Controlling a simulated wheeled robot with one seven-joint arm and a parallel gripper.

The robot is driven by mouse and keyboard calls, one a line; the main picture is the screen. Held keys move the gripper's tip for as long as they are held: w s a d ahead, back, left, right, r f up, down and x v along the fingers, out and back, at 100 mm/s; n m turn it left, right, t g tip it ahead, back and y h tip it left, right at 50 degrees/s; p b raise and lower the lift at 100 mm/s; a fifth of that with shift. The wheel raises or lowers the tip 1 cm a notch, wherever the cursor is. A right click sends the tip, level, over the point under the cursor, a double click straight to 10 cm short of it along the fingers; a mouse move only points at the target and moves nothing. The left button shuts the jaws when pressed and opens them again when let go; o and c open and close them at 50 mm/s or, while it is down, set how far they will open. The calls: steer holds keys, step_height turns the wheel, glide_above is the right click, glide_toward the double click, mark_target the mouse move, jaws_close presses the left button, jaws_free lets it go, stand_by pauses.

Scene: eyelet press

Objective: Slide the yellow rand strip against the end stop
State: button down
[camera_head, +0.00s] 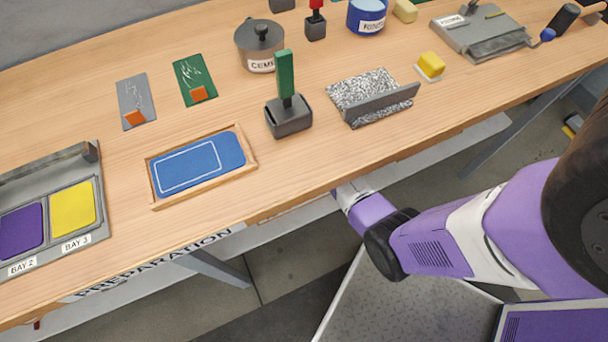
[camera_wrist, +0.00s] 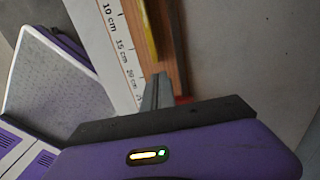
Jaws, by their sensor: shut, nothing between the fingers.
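The yellow rand strip (camera_wrist: 149,30) shows in the wrist view as a thin strip at the top centre, running along a brown wooden channel (camera_wrist: 174,45). My gripper (camera_wrist: 157,76) is shut and empty. Its grey fingertips are just below the strip's near end; I cannot tell whether they touch it. A white ruler (camera_wrist: 122,50) with centimetre marks runs along the left of the channel. A small red piece (camera_wrist: 183,99) is partly hidden behind my gripper; I cannot tell whether it is the end stop. The strip's far end is out of view. The head view shows neither strip nor gripper.
In the head view the bench top (camera_head: 300,165) holds a blue mat in a wooden frame (camera_head: 204,205), a green-handled tool (camera_head: 290,116), a speckled block with a grey plate (camera_head: 372,97) and a bay tray (camera_head: 102,218). My arm reaches below the bench's front edge.

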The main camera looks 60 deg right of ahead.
steer(key=shift+f, duration=0.6)
steer(key=shift+w+a, duration=0.25)
steer(key=shift+a, duration=0.2)
steer(key=shift+w+a+r, duration=0.15)
steer(key=shift+w+a, duration=0.05)
steer(key=shift+a, duration=0.05)
steer(key=shift+w+a+p, duration=0.35)
steer(key=shift+w+a, duration=0.3)
steer(key=shift+a, duration=0.3)
steer(key=shift+w+a+p, duration=0.3)
steer(key=shift+w+a, duration=0.3)
steer(key=shift+a, duration=0.3)
